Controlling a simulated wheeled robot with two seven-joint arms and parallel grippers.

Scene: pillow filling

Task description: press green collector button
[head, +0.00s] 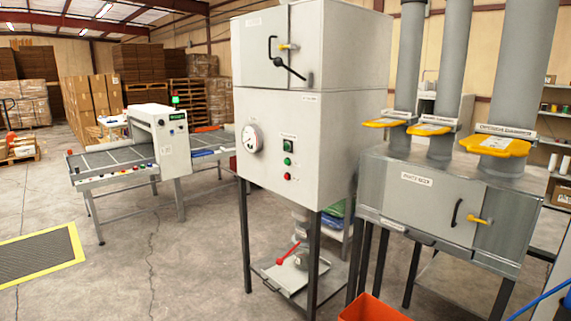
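A tall light-grey cabinet machine (270,110) stands on dark legs in the middle of the head view. Its front panel has a round green button (287,160) with a red button (287,177) below it. Neither of my grippers shows in the view.
A round gauge (252,139) is left of the buttons. A grey box machine (430,200) with yellow slide gates (495,145) stands at right. An orange bin (372,308) is at the bottom. A conveyor table (105,160) stands at left. Open floor lies left of the cabinet.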

